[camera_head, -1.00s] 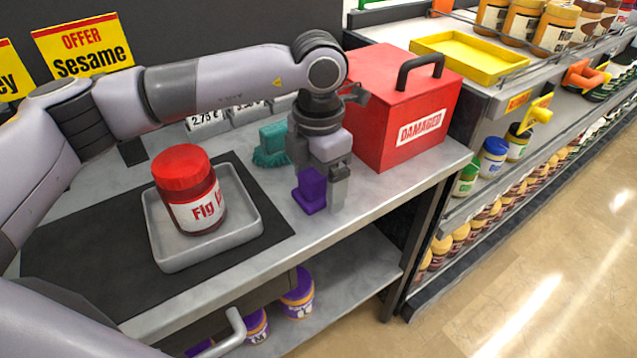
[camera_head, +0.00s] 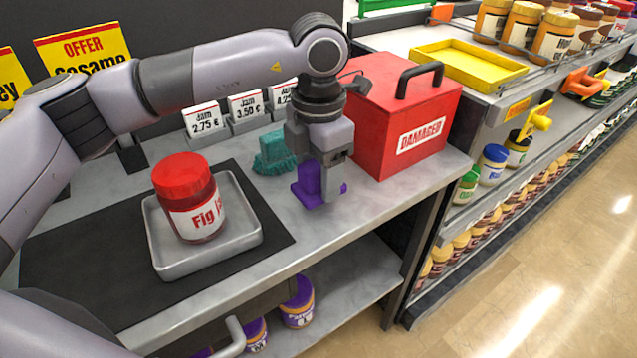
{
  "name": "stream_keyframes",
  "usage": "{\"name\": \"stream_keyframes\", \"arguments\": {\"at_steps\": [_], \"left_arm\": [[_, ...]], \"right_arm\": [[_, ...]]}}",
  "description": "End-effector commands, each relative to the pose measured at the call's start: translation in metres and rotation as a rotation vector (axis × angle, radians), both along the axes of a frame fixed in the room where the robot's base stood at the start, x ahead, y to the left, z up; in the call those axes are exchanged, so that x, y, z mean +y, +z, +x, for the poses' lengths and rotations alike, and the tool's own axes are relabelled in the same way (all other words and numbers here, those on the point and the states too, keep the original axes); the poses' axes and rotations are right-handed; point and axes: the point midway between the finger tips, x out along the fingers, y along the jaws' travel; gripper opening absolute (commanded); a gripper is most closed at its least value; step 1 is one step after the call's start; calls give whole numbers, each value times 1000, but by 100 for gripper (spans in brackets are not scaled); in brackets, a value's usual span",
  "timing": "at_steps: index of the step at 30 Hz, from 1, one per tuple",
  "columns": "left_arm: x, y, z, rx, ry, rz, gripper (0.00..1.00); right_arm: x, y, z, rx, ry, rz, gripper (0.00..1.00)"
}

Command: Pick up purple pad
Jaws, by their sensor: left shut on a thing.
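The purple pad (camera_head: 308,186) is at the right part of the grey counter, in front of the red box. My left gripper (camera_head: 325,190) comes down over it from above and is shut on it. The fingers cover part of the pad, and a bit of purple shows on either side of them. I cannot tell whether the pad's underside touches the counter. My right gripper is not in view; only part of my arm shows at the lower left.
A teal brush-like object (camera_head: 275,153) lies left of the gripper. The red "DAMAGED" box (camera_head: 400,115) stands close on the right. A Fig jar (camera_head: 188,200) sits in a grey tray (camera_head: 165,262) on a dark mat (camera_head: 90,265). Price tags (camera_head: 247,108) line the back.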

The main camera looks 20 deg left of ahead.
Motion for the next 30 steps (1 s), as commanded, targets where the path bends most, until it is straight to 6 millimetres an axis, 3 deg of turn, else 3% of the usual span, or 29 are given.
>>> {"name": "stream_keyframes", "arguments": {"at_steps": [9, 15, 21, 30], "left_arm": [[-1, 92, 0, -6, 0, -1, 27], [-1, 139, 0, -2, 1, 0, 27], [0, 164, 0, -1, 0, 1, 27], [0, 170, 0, 1, 0, 1, 27]], "right_arm": [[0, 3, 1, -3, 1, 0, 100], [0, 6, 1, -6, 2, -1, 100], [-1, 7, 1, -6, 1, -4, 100], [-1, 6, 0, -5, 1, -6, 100]]}}
